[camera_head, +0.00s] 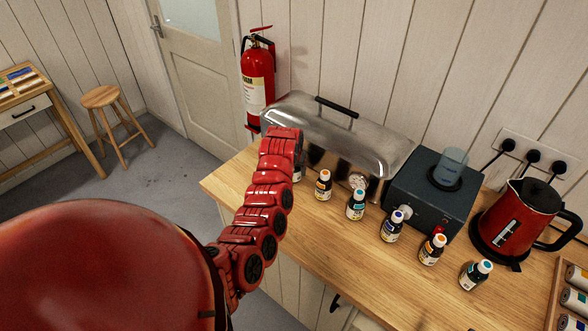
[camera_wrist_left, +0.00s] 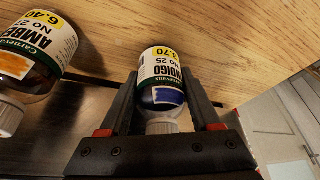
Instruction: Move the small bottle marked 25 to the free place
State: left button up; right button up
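The small bottle marked 25 (camera_wrist_left: 162,68), labelled INDIGO with a dark blue swatch and white cap, shows in the left wrist view. My left gripper (camera_wrist_left: 161,90) has a finger close against each side of it and looks shut on it. Whether the bottle rests on the counter or is slightly raised is unclear. In the head view my left arm covers the gripper and nearly all of this bottle. A clear free place cannot be made out; the arm hides part of the counter. My right gripper is not in view.
An AMBER bottle (camera_wrist_left: 38,55) stands close beside the held one. Several bottles, including an orange-capped one (camera_head: 323,186), line the wooden counter (camera_head: 340,245). Behind them are a metal cover (camera_head: 335,140) and dark device (camera_head: 420,200). A red kettle (camera_head: 515,220) and bottle tray (camera_head: 555,300) stand right.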

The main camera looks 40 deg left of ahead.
pick_arm(q)
jog(key=o, duration=0.4)
jog(key=shift+r, duration=0.45)
jog(key=shift+s+r, duration=0.15)
jog(key=shift+r, duration=0.15)
jog(key=b+v, duration=0.1)
jog(key=v, duration=1)
jog(key=shift+s+f, duration=0.1)
jog(key=shift+s, duration=0.1)
jog(key=shift+w, duration=0.1)
